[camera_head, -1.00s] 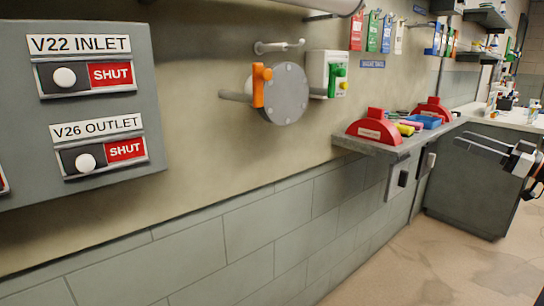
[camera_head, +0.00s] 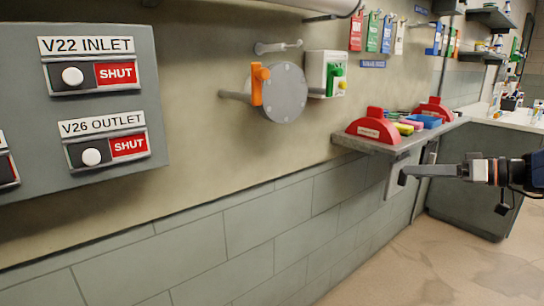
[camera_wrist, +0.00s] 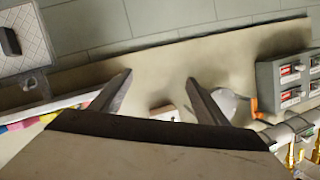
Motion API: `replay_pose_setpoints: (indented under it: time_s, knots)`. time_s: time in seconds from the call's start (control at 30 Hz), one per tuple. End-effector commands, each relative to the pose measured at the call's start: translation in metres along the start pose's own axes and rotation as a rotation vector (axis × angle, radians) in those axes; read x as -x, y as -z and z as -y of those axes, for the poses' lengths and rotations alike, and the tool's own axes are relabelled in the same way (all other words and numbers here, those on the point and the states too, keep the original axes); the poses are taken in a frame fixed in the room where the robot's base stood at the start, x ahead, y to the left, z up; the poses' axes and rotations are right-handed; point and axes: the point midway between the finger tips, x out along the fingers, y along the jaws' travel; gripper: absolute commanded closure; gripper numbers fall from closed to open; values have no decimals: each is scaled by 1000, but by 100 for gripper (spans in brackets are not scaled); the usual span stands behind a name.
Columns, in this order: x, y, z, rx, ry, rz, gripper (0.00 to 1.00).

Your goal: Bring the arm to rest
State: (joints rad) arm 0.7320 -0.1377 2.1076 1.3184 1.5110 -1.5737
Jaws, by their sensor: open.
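My gripper (camera_head: 404,176) is at the right of the head view, in front of the shelf with the red holders. It points left and is seen from the side. In the wrist view my gripper (camera_wrist: 160,78) has its two dark fingers well apart, with nothing between them but wall. The head view shows only the end of my arm, which enters from the right edge.
A grey panel (camera_head: 30,40) has V22 INLET and V26 OUTLET sliders, both showing SHUT. A grey disc (camera_head: 285,92) with an orange handle (camera_head: 257,84) is on the wall. A shelf (camera_head: 366,144) bears red holders (camera_head: 373,128). The floor (camera_head: 400,270) is clear.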

Motion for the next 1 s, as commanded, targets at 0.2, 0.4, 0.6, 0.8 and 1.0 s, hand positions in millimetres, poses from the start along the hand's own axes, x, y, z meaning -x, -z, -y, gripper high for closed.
replay_pose_setpoints:
  time_s: [0.2, 0.4, 0.6, 0.8, 1.0]
  knots:
    - [-43, -80, 74, -176, -39, 307, 31]
    - [-48, -154, 123, -281, -170, 541, 31]
    - [-31, -218, 153, -322, -362, 697, 31]
    - [-4, -265, 165, -304, -579, 754, 31]
    - [20, -291, 164, -259, -750, 724, 31]
